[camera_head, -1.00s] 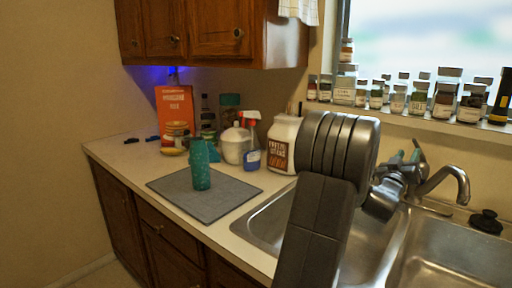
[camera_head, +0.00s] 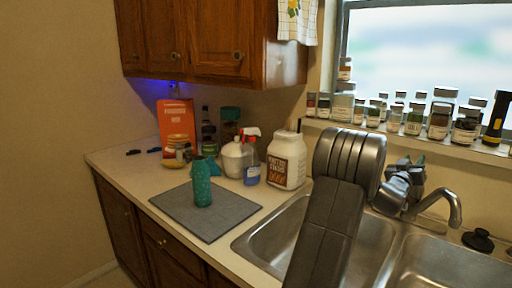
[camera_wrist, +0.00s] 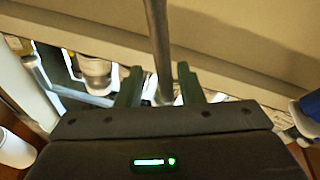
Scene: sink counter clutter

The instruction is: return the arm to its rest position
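My arm (camera_head: 323,232) rises from the bottom of the head view, bent at a thick ribbed joint (camera_head: 349,157) in front of the sink. The end of the arm is to the right of that joint, near the faucet, and my gripper is mostly hidden there. In the wrist view my gripper (camera_wrist: 159,84) has two green fingers standing well apart. A grey metal pole shows between and beyond them; I cannot tell whether it is near the fingers. I see nothing held.
A faucet (camera_head: 453,208) and a double sink (camera_head: 269,243) lie around the arm. A teal bottle (camera_head: 202,183) stands on a grey mat (camera_head: 228,214) at left. A white jar (camera_head: 287,160) and a spray bottle (camera_head: 250,160) stand behind. Several jars line the windowsill (camera_head: 395,137).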

